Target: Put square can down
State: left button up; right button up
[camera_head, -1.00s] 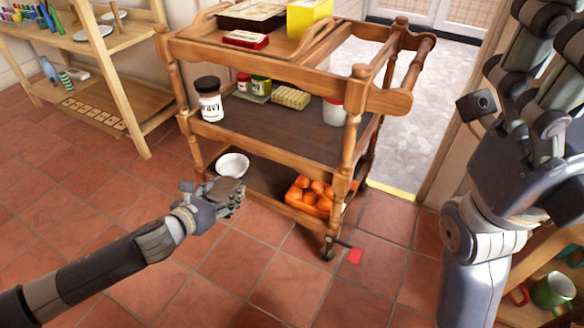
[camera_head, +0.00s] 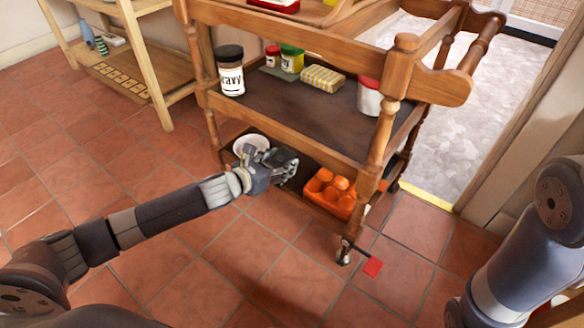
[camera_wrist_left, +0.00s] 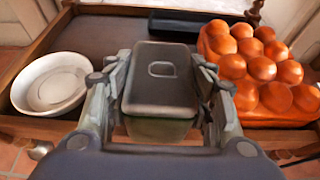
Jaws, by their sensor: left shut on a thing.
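The square can (camera_wrist_left: 160,82) is a dark-lidded box with a greenish lower body in the left wrist view. My left gripper (camera_head: 280,166) is shut on it, with one finger on each side. In the left wrist view, the gripper (camera_wrist_left: 160,95) holds the can over the front edge of the trolley's bottom shelf (camera_wrist_left: 100,32). In the head view the can is mostly hidden by the gripper. I cannot tell whether it touches the shelf. Only a part of my right arm shows at the right edge of the head view; its gripper is out of frame.
A white bowl (camera_wrist_left: 52,84) is left of the can and an orange egg tray (camera_wrist_left: 215,45) with eggs is right. A dark flat object (camera_wrist_left: 178,25) lies behind. The wooden trolley's middle shelf (camera_head: 300,115) and posts are above. Bare shelf shows between bowl and tray.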

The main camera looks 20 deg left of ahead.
pick_arm(q)
jog(key=shift+x, duration=0.85)
jog(key=shift+w+d+f+b, duration=0.1)
jog(key=shift+w+f+b, duration=0.15)
jog(key=shift+w+b, duration=0.15)
jog(key=w+f+b, duration=0.1)
jog(key=w+d+f+b, duration=0.1)
jog(key=b, duration=0.1)
jog(key=shift+w+f, duration=0.1)
jog(key=shift+w, duration=0.2)
jog(key=o, duration=1.3)
jog(key=shift+f, duration=0.15)
jog(key=shift+o, duration=0.2)
